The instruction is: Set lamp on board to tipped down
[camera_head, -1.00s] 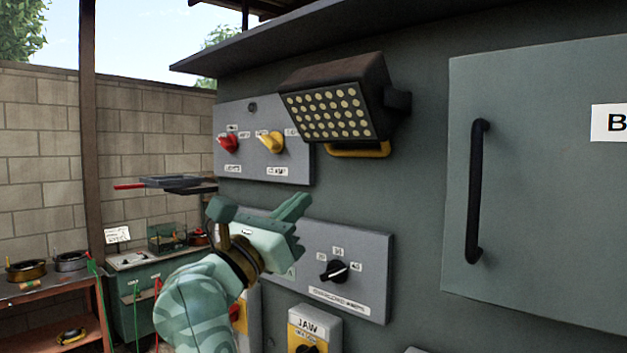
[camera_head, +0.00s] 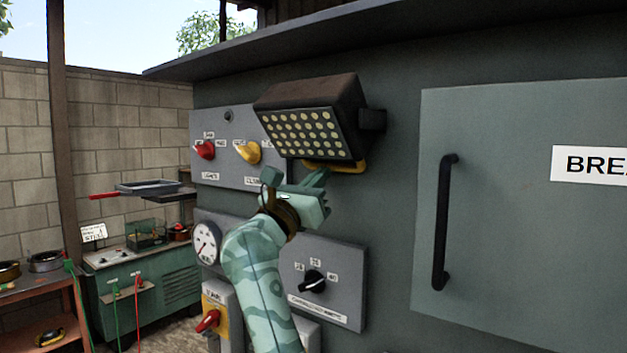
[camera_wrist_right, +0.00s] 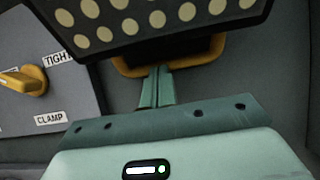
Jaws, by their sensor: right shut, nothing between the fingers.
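The lamp (camera_head: 314,120) is a dark box with a grid of pale round lights, mounted on the grey-green board (camera_head: 395,200). Its lit face points outward and slightly down. A yellow handle (camera_head: 348,167) runs under its lower edge. My right gripper (camera_head: 318,176) is just below the lamp, close to the handle, with its fingers shut and empty. In the right wrist view the shut fingertips (camera_wrist_right: 158,80) point at the yellow handle (camera_wrist_right: 205,56), under the lamp's lower edge (camera_wrist_right: 150,35). I cannot tell if they touch. My left gripper is not in view.
A panel with a red knob (camera_head: 204,150) and a yellow knob (camera_head: 248,152) is left of the lamp. A gauge (camera_head: 206,242) and a black selector (camera_head: 314,281) sit below. A cabinet door with a black handle (camera_head: 443,222) is at right.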

